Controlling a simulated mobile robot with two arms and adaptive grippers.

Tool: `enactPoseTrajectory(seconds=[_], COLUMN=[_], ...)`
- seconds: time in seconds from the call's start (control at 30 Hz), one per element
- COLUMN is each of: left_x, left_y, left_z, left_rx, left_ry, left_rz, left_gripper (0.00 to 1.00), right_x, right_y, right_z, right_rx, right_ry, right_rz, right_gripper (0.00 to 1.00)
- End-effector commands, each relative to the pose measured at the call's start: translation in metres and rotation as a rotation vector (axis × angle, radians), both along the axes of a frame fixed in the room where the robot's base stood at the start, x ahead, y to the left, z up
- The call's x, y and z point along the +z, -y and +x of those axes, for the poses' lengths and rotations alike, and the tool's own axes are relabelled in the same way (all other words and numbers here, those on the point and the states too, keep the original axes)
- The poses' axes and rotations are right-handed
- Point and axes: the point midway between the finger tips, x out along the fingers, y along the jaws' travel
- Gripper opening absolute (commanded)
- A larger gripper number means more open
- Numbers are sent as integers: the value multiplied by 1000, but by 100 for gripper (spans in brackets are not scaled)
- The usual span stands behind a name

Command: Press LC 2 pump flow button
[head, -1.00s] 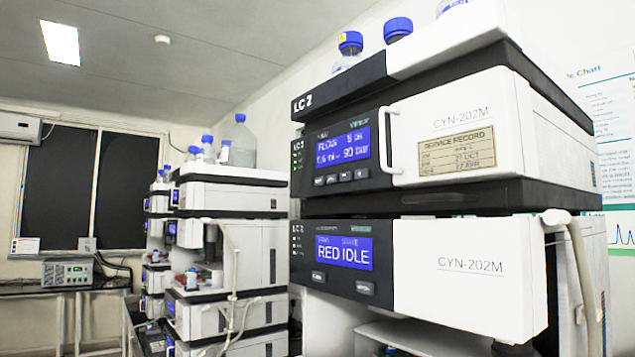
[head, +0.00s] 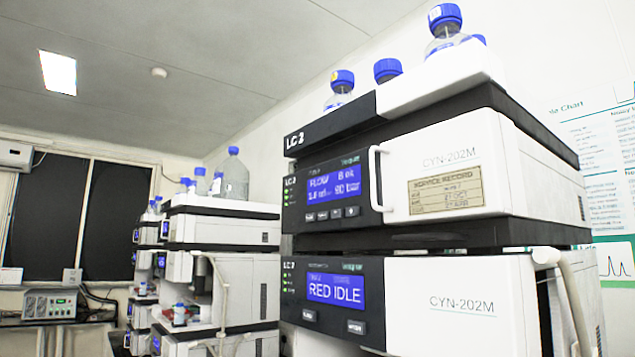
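The LC 2 stack (head: 309,141) stands at the right in the head view, with an "LC 2" label on its dark top edge. Its upper module has a blue flow display (head: 334,186) and a row of small buttons (head: 331,213) just below it. The words on the buttons are too small to read. The lower module has a blue display (head: 336,289) reading "RED IDLE", with two buttons (head: 333,321) under it. Neither of my grippers is in view.
A white vertical handle (head: 377,178) sits right of the flow display. Blue-capped bottles (head: 445,31) stand on top of the stack. Another instrument stack (head: 222,226) stands further back on the left. A grey box (head: 49,305) rests on a bench at the far left.

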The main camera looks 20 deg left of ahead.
Motion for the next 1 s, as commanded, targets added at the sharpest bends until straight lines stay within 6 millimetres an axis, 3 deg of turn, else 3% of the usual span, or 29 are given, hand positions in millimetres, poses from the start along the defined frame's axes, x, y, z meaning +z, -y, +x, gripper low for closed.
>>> enactPoseTrajectory(seconds=[0.03, 0.17, 1.0], left_x=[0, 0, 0], left_y=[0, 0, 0], left_z=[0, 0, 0], left_rx=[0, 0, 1], left_ry=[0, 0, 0], left_rz=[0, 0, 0], left_gripper=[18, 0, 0], right_x=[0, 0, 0], right_y=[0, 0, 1], right_z=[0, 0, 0], right_rx=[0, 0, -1], right_ry=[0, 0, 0], right_rz=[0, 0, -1], right_gripper=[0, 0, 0])
